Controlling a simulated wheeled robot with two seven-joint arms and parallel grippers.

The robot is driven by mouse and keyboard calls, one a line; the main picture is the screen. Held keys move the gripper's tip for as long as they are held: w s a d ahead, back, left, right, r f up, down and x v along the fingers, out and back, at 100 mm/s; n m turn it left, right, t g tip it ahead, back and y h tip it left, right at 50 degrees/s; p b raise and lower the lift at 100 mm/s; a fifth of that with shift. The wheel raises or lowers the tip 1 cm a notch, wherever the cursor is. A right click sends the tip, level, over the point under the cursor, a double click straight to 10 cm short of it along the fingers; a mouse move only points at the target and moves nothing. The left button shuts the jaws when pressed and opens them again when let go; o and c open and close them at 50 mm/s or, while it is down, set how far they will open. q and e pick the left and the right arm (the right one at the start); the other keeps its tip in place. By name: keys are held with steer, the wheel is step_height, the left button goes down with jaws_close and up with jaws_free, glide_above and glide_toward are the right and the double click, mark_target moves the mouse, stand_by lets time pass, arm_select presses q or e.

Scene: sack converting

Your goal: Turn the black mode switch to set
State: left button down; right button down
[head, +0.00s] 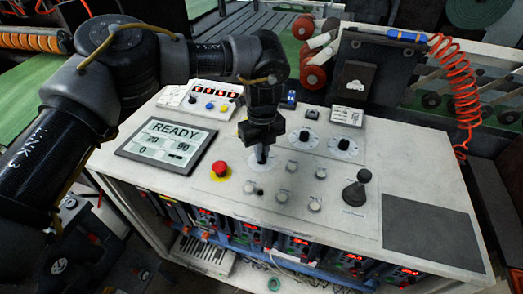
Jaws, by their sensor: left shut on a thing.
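My left arm comes in from the left, over the white control console (410,200). My left gripper (262,155) points down at the console top and is shut on the black mode switch (261,164), which sits on a pale round plate. The gripper covers most of the switch, so its pointing direction and labels cannot be read. A display (167,145) left of the gripper reads READY, 70 and 90. My right gripper is not in view.
A red mushroom button (220,169) on a yellow base is close left of the gripper. Two black dials (305,136) stand to the right, with several grey knobs (315,205) in front. A black joystick (356,190) is further right. The console's right end has a dark bare pad (432,234).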

arm_select(q)
steer(key=shift+w, duration=0.1)
steer(key=c, duration=1.5)
jaws_free()
steer(key=shift+r+b, duration=0.75)
steer(key=shift+r, duration=4.7)
